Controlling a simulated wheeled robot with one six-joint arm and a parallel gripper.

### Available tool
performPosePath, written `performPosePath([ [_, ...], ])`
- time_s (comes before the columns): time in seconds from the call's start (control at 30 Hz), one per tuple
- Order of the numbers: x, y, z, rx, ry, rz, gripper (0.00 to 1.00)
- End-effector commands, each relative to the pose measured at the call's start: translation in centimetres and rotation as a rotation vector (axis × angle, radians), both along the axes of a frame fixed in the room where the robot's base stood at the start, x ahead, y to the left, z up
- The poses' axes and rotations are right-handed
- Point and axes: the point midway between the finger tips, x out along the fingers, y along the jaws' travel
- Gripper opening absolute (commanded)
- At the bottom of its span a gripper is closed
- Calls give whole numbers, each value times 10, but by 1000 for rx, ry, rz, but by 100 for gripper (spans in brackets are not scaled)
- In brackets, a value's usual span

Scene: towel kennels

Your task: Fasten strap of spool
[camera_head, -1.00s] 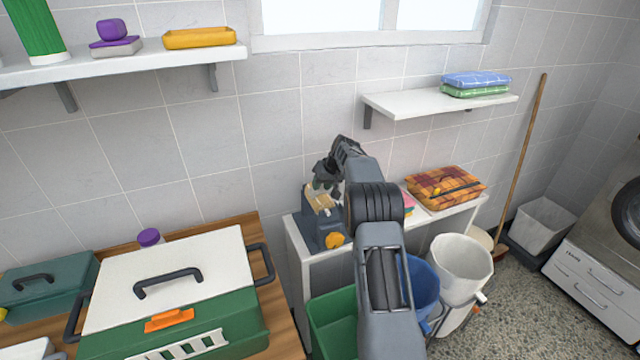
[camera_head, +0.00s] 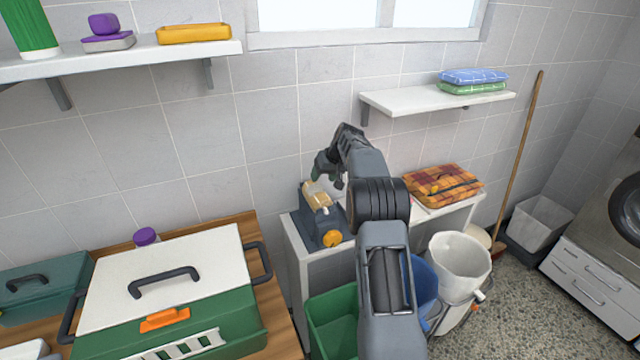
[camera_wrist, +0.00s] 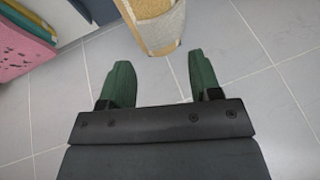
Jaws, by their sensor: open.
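A beige spool (camera_head: 317,196) sits on a grey stand (camera_head: 321,230) with an orange knob (camera_head: 332,238), on the white shelf unit beneath the window. My gripper (camera_head: 328,170) is just above and behind the spool, apart from it. In the wrist view the end of the spool (camera_wrist: 158,24) shows at the top, beyond the two green fingertips. My gripper (camera_wrist: 160,72) is open there, with only grey tiles between its fingers. I cannot make out the strap clearly or tell whether it is fastened.
A plaid folded cloth (camera_head: 440,185) lies to the right on the same white unit (camera_head: 300,262). A green bin (camera_head: 330,325), a blue bucket and a white bucket (camera_head: 460,262) stand below. A green and white case (camera_head: 165,290) is on the wooden table at left.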

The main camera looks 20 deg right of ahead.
Motion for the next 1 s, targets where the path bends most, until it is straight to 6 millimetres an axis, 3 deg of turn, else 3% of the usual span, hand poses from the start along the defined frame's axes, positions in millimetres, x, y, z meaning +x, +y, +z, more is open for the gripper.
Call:
performPosePath([
  [0.2, -18, -12, 40, -3, -4, -2, 58],
  [0.43, -32, -21, 73, -2, -1, -1, 58],
  [0.7, -38, -24, 87, -1, 1, 0, 58],
  [1.0, -38, -24, 88, -1, 1, 0, 58],
])
